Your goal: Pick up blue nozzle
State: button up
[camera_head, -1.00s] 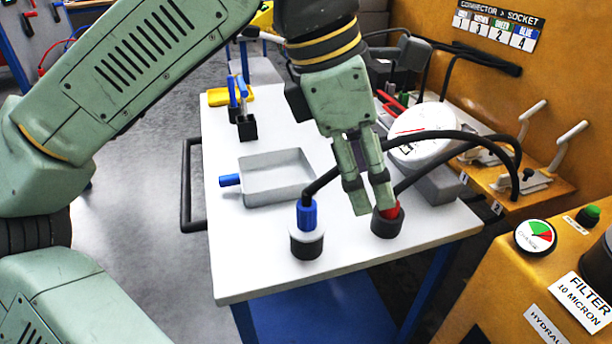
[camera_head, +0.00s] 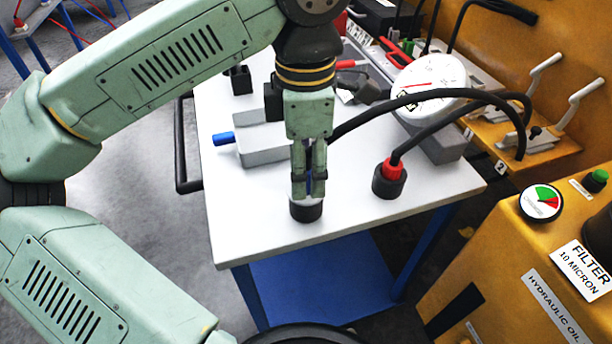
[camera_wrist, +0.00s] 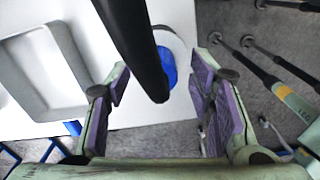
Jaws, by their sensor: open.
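The blue nozzle (camera_wrist: 168,68) is on the end of a black hose and stands in a round black-and-white holder (camera_head: 306,210) near the table's front edge. In the head view my gripper (camera_head: 309,190) is right over the holder and hides most of the nozzle; only a thin blue strip shows between the fingers. In the wrist view my gripper (camera_wrist: 160,95) is open, with purple pads on both sides of the hose and the nozzle between and ahead of them. I cannot tell whether either pad touches it.
A red nozzle (camera_head: 392,170) stands in a black holder to the right, its hose arching back. A round gauge (camera_head: 428,82) is at the back. The table's front right is clear.

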jog(key=shift+f, duration=0.9)
jog(key=shift+c, duration=0.3)
grip_shut()
